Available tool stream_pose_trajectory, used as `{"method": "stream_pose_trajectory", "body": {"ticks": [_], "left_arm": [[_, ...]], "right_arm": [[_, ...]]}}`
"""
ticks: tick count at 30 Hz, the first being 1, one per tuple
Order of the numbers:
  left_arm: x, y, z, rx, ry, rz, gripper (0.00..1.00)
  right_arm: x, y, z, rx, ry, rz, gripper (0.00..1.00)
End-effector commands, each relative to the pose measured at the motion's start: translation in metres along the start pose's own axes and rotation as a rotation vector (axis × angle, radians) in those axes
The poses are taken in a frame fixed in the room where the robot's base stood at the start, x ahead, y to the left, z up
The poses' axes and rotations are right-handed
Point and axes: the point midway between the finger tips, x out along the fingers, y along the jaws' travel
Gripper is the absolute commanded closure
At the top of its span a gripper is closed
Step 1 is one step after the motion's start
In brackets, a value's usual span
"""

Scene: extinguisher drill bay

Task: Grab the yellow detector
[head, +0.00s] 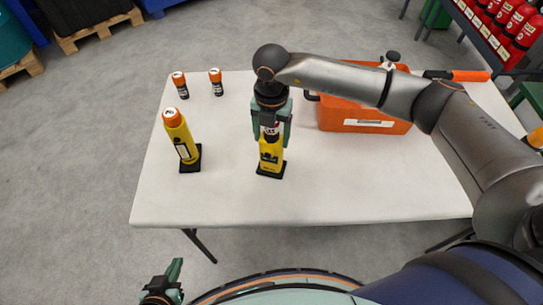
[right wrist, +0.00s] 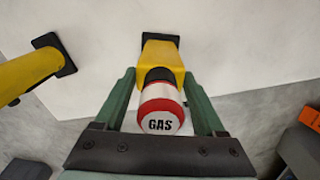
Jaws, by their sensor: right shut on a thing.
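The yellow detector (head: 271,158) stands upright on its black base on the white table, near the middle. In the right wrist view its yellow body (right wrist: 163,55) shows below a red and white top marked GAS. My right gripper (head: 271,128) comes down from above and is shut on the detector's upper part, with a green finger on each side. Another yellow device (head: 182,140) with an orange cap stands on a black base to the left, leaning a little. My left gripper (head: 166,283) is low at the bottom edge, off the table; its jaw opening is unclear.
Two small orange-capped bottles (head: 181,86) (head: 216,83) stand at the table's back left. An orange case (head: 362,127) sits behind and right of the detector, under my right arm. The front of the white table (head: 225,205) is clear.

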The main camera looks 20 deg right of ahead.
Motion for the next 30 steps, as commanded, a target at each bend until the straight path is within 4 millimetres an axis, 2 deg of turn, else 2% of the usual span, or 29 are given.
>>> {"method": "stream_pose_trajectory", "body": {"ticks": [2, 19, 23, 30], "left_arm": [[0.0, 0.0, 0.0, 0.0, 0.0, 0.0, 1.0], [0.0, 0.0, 0.0, 0.001, 0.0, 0.0, 1.0], [0.0, 0.0, 0.0, 0.001, 0.0, 0.0, 1.0], [0.002, 0.0, 0.001, 0.001, 0.0, 0.0, 1.0]], "right_arm": [[-0.001, 0.0, 0.0, 0.0, 0.0, 0.0, 1.0], [-0.004, 0.001, 0.001, 0.0, -0.002, 0.003, 1.0], [-0.011, 0.001, 0.001, 0.001, -0.002, 0.005, 1.0], [-0.035, -0.001, 0.0, 0.0, -0.003, 0.004, 1.0]]}}
